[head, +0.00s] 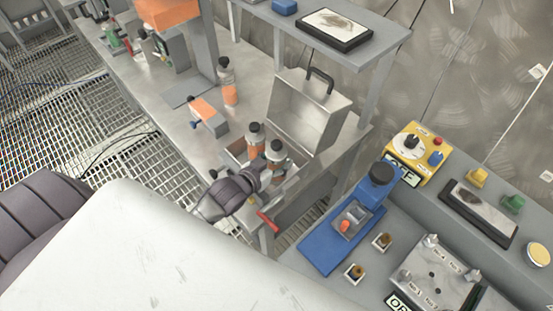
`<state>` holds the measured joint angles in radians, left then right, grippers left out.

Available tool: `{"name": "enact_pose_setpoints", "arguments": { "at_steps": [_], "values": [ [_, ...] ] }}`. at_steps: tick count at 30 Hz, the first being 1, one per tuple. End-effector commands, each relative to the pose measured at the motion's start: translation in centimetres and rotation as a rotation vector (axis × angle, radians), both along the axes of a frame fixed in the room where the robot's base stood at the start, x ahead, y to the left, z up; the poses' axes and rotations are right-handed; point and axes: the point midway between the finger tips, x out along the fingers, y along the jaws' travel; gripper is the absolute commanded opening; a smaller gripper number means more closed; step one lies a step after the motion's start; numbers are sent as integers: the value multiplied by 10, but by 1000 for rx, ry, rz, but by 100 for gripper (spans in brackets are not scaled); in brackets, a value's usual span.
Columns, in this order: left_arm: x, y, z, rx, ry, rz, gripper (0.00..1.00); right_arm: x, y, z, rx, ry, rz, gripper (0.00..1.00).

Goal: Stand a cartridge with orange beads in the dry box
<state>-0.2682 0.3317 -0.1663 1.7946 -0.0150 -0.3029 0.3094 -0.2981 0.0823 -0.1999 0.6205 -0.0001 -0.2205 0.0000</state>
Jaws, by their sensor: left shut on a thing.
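The dry box (234,155) is a steel box on the steel bench, with its lid (310,112) raised at the back. My left gripper (263,178) comes in from the left at its front. It is shut on a clear cartridge with a dark cap and orange beads (275,157), held upright at the box's front right. A second capped cartridge with orange beads (255,141) stands in the box just behind and left. The gripper hides part of the box's front, and I cannot tell whether the held cartridge touches the box floor. My right gripper is not in view.
Another orange-bead cartridge (228,83) stands farther back, and an orange and grey block (208,117) lies left of the box. A red handle (267,221) is at the bench's front edge. A blue press (343,235) stands on the right-hand bench, and a shelf (385,35) overhangs behind.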

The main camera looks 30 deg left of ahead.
Motion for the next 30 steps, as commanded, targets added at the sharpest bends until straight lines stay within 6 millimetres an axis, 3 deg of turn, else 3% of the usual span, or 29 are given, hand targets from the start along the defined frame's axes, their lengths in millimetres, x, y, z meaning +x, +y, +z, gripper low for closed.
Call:
{"name": "enact_pose_setpoints", "arguments": {
  "at_steps": [11, 12, 16, 27, 30],
  "values": [
    [1, 0, -4, 0, -5, -1, 9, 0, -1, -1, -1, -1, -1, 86],
    [0, 0, -6, 1, -1, 0, 61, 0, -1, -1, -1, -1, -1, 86],
    [0, 0, -5, 1, -1, 0, 83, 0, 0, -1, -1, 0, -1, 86],
    [0, 0, -2, 1, -2, 0, 85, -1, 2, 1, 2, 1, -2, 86],
    [-9, 1, -1, 1, 0, 0, 85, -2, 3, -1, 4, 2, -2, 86]
  ]
}}
